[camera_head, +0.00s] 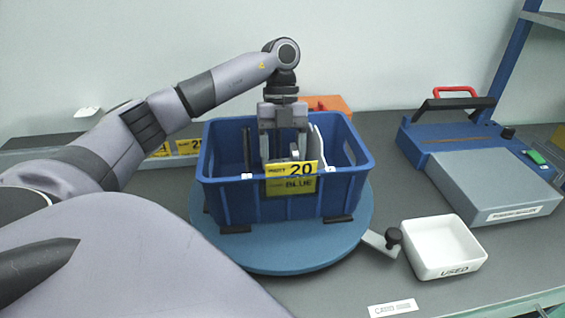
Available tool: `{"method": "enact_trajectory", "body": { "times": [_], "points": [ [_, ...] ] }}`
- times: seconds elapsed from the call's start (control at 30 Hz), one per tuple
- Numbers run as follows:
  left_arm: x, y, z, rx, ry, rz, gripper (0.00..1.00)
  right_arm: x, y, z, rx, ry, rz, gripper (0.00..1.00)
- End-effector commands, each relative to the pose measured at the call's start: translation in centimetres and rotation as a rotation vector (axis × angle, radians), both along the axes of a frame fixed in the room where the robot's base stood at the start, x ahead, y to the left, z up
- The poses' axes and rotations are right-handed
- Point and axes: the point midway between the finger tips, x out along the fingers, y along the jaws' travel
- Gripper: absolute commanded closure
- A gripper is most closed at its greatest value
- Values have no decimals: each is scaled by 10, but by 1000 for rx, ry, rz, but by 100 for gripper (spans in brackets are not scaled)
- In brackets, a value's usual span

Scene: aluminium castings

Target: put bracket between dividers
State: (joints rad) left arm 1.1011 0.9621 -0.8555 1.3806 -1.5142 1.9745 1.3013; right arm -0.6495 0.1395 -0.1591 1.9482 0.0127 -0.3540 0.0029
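A blue crate (350,178) stands on a round blue turntable (290,258), with a yellow label (291,178) reading 20 and BLUE on its front. Inside it are upright dividers, a dark one at the left (247,150) and pale ones at the right (318,142). My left gripper (283,150) points straight down into the crate between these dividers. Its fingers stand apart, and a small pale grey piece (294,152) shows near their tips. I cannot tell whether this is the bracket or whether it is gripped; the crate front and label hide the lower part. My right gripper is out of view.
A white tray marked USED (443,248) stands at the right front, beside a small bracket arm with a black knob (393,237). A blue and grey machine (480,165) is at the right. An orange box (335,104) and yellow-labelled bins (188,147) are behind the crate.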

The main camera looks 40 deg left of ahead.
Motion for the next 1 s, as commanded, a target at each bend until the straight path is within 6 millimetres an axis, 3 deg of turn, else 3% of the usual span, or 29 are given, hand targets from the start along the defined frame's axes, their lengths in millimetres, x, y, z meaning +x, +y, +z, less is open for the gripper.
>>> {"method": "enact_trajectory", "body": {
  "times": [0.13,0.87,0.9,0.97,1.0],
  "points": [
    [-1,0,-19,1,3,0,71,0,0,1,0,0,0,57],
    [0,1,-31,1,1,1,71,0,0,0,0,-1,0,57],
    [0,1,-31,1,1,1,28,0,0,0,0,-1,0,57],
    [0,1,-31,1,1,1,8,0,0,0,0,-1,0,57],
    [0,1,-31,1,1,1,8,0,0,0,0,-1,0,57]
  ]
}}
